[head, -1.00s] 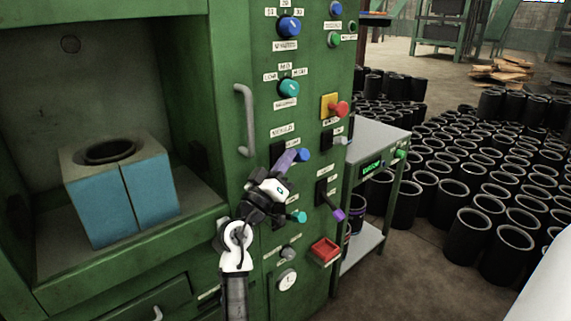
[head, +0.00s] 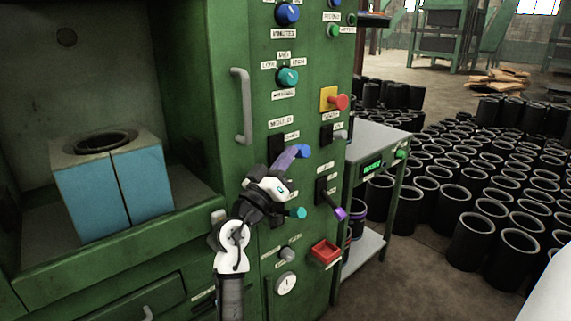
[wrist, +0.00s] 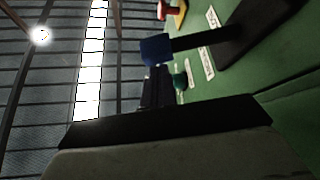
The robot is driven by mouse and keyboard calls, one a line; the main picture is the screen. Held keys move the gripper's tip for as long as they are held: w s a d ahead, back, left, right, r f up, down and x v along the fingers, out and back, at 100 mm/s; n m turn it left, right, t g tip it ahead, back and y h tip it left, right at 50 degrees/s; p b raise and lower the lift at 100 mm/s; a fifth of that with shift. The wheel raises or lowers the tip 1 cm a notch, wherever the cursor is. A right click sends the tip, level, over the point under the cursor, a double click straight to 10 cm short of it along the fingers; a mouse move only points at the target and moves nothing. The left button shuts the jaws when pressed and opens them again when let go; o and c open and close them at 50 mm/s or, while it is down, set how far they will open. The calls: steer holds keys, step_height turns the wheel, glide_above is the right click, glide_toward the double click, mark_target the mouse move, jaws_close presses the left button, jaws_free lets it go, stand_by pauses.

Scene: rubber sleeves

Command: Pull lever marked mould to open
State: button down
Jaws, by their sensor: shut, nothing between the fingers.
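The mould lever has a blue knob (head: 303,151) and sits under the MOULD label (head: 281,122) on the green machine's front panel. In the wrist view its blue knob (wrist: 155,48) tops a dark arm reaching out from the panel. My gripper (head: 294,154) has its purple fingers together, right beside the knob at its lower left. In the wrist view the shut fingers (wrist: 157,76) point at the knob from just below it in the picture. I cannot tell whether they touch it. My gripper hides part of the lever's arm in the head view.
A teal-knobbed lever (head: 297,213) and a purple-knobbed lever (head: 339,213) are close below. A grey handle (head: 243,105) stands out on the left. A red emergency button (head: 338,101) is above right. A blue two-part mould (head: 120,187) sits in the left opening.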

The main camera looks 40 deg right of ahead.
steer(key=shift+s+d+f+b, duration=0.1)
steer(key=shift+s+f+b, duration=0.1)
steer(key=shift+f+b, duration=1)
steer(key=shift+s+d+f+b, duration=0.15)
steer(key=shift+f+b, duration=0.7)
steer(key=shift+b, duration=0.6)
